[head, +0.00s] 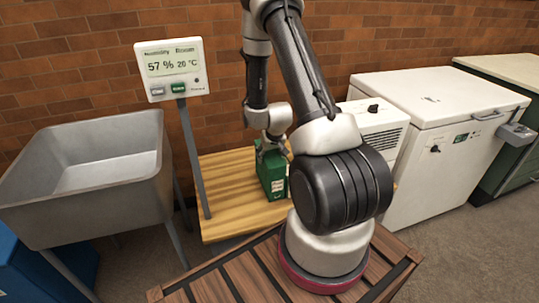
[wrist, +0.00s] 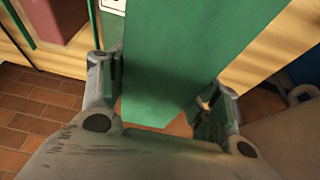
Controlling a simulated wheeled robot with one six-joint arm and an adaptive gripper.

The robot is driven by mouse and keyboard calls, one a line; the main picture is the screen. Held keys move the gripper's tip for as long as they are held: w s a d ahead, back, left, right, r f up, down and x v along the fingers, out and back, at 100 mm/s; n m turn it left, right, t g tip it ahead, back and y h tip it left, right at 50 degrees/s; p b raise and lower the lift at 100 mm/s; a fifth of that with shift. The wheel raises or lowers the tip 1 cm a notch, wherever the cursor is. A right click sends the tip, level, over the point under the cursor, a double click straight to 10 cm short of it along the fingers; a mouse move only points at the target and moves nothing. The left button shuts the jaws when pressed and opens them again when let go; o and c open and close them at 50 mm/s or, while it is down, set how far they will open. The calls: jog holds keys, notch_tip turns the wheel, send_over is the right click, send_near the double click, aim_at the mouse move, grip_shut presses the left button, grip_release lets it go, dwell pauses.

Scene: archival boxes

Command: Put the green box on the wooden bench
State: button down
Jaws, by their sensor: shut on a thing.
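The green box (head: 271,175) has a white label and stands upright over the wooden bench (head: 232,190), in front of the brick wall. Its lower end is at the bench top, but I cannot tell whether it rests on it or hangs just above. My gripper (head: 272,145) is shut on the upper part of the box. In the wrist view the green box (wrist: 185,50) fills the middle, between the two fingers of my gripper (wrist: 160,95). Light wood of the bench (wrist: 270,55) shows beside it. My arm hides part of the bench's right side.
A humidity and room display (head: 172,68) on a grey post stands left of the box. A grey sink (head: 90,180) is at the left. A white vented unit (head: 378,125) and a white chest freezer (head: 440,140) are at the right. The bench's left part is clear.

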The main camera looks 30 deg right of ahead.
jog(key=shift+c, duration=1.8)
grip_release()
jog(key=shift+f, duration=0.1)
jog(key=v, duration=1.1)
jog(key=shift+s+r, duration=0.1)
jog(key=shift+r, duration=0.25)
jog(key=s+a+r+n, duration=0.1)
jog(key=s+a+r, duration=0.15)
jog(key=r, duration=0.45)
jog(key=s+a+r, duration=0.1)
jog(key=a+r, duration=0.2)
jog(key=r, duration=0.4)
jog(key=s+a+r+n, duration=0.1)
jog(key=s+a+r, duration=0.2)
jog(key=s+r, duration=0.4)
jog(key=s+a+r+n+y, duration=0.1)
jog(key=s+a+r, duration=0.2)
jog(key=s+r, duration=0.4)
jog(key=s, duration=0.6)
jog(key=shift+a+r, duration=0.1)
